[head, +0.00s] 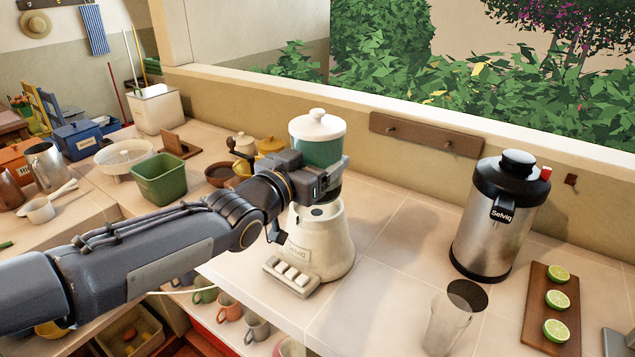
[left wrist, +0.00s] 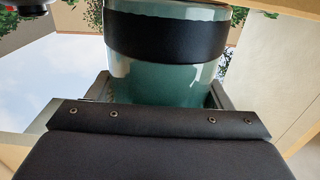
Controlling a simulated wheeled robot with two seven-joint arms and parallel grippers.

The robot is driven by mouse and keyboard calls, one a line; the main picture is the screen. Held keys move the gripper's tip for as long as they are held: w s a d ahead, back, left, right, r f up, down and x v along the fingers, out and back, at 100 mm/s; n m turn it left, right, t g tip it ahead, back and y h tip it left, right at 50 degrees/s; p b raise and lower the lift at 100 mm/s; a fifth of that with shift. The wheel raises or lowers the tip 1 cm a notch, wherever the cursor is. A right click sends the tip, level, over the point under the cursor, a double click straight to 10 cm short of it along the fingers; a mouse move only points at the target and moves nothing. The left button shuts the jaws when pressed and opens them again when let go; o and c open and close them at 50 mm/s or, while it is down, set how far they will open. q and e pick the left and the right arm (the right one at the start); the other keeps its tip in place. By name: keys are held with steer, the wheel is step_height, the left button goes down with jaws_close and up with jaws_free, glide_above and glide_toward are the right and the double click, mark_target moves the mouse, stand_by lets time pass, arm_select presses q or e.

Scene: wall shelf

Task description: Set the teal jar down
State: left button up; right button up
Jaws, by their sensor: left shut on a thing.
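The teal jar (head: 319,150) has a white lid with a knob and stands upright in my left gripper (head: 322,180). It looks to be right above the cream blender base (head: 320,240); I cannot tell whether it touches the base. In the left wrist view the jar (left wrist: 160,75) fills the space between the fingers, with a dark band around it. My left gripper (left wrist: 160,100) is shut on it. The jar's lower part is partly hidden by the gripper in the head view. My right gripper is not in view.
A steel dispenser (head: 490,225), a clear glass (head: 446,325) and a board with lime halves (head: 553,325) stand to the right. A green bin (head: 160,180) and bowls (head: 222,174) stand to the left. The tiled counter (head: 385,260) is clear right of the base.

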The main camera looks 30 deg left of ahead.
arm_select(q)
steer(key=w+a+f, duration=0.1)
steer(key=w+f, duration=0.1)
steer(key=f, duration=0.1)
steer(key=w+a+f, duration=0.1)
steer(key=w+f, duration=0.1)
steer(key=f, duration=0.1)
steer(key=w+a+f, duration=0.1)
steer(key=w+f, duration=0.1)
steer(key=f, duration=0.1)
steer(key=shift+a, duration=0.15)
steer(key=shift+s+f, duration=0.1)
steer(key=o, duration=1.4)
